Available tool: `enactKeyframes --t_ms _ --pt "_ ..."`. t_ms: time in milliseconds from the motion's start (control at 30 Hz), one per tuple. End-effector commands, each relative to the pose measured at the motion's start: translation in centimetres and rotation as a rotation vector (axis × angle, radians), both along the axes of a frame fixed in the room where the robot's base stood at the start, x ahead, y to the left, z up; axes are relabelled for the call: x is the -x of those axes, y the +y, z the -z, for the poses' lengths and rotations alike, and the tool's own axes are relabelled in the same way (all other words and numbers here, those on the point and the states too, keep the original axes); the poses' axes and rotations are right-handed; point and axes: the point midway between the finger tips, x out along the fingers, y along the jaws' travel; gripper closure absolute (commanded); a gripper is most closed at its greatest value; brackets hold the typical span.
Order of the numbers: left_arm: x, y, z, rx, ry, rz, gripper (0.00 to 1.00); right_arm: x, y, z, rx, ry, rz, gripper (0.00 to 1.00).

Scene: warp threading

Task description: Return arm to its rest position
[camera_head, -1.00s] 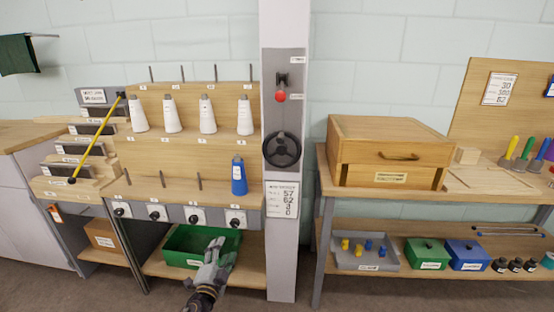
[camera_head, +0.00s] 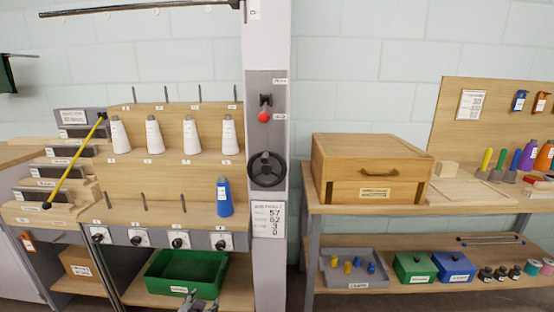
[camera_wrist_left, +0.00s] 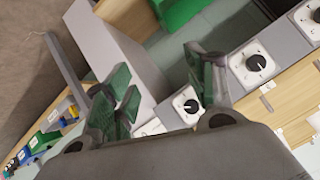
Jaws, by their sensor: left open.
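My left gripper (camera_head: 198,306) shows only as fingertips at the bottom edge of the head view, in front of the lower shelf and the green bin (camera_head: 187,272). In the left wrist view, my left gripper (camera_wrist_left: 162,92) has its green-padded fingers spread apart, with nothing between them. The rest of my left arm is out of the head view. My right gripper is in neither view.
Several white cones (camera_head: 154,136) and a blue cone (camera_head: 223,197) stand on the rack above dial plates. A grey post with a black handwheel (camera_head: 266,170) rises right of it. A wooden drawer box (camera_head: 372,168) sits on the right bench.

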Motion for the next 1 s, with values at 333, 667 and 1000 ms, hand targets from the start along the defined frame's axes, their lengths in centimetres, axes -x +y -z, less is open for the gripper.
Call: enactKeyframes --t_ms 333,667,1000 --pt "7.6 -6.1 2.5 0.304 0.228 0.062 0.45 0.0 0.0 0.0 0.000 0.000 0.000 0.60" --pt "15.0 -9.0 5.1 0.446 0.359 0.077 0.45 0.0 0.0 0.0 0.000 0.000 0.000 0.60" --pt "20.6 -9.3 9.0 0.463 0.473 0.046 0.45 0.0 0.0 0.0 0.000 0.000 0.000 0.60"
